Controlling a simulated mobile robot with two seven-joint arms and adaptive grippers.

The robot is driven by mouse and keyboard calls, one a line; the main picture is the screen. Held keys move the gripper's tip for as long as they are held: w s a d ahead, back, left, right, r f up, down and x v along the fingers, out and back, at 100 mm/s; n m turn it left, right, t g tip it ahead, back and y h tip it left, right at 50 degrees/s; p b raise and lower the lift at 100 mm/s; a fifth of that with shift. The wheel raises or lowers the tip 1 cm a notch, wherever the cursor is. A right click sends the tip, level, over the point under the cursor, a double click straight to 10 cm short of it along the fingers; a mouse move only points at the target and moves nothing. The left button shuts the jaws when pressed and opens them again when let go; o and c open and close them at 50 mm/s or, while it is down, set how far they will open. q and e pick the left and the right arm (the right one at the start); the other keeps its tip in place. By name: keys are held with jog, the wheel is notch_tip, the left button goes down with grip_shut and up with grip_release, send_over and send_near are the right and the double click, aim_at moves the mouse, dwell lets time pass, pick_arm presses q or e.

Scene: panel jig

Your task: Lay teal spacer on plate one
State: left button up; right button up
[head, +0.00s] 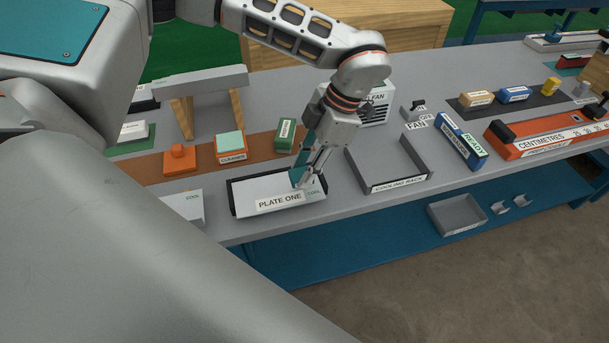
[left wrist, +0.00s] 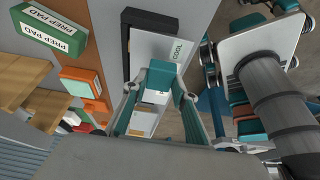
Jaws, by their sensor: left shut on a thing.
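Plate one (head: 245,187) is a light plate with a dark rim, its name label at the front and "COOL" in green at the right; it also shows in the left wrist view (left wrist: 148,48). My left gripper (head: 299,180) points down over the plate's right part. It is shut on the teal spacer (left wrist: 160,74), which sits between the fingertips in the left wrist view. In the head view the teal spacer (head: 297,175) is partly hidden by the fingers. I cannot tell whether it touches the plate.
The grey cooling rack (head: 410,181) stands just right of the plate. Behind the plate are an orange cleaner block (head: 231,153), a green prep pad (head: 284,141) and an orange knobbed piece (head: 180,166). Another plate marked "COOL" (head: 190,212) lies left, partly hidden by my body.

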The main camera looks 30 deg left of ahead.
pick_arm(q)
notch_tip(320, 180, down, 3)
jog(key=shift+r, duration=0.1)
jog(key=o, duration=1.1)
jog(key=v, duration=1.2)
jog(key=shift+r, duration=0.1)
jog(key=shift+s, duration=0.15)
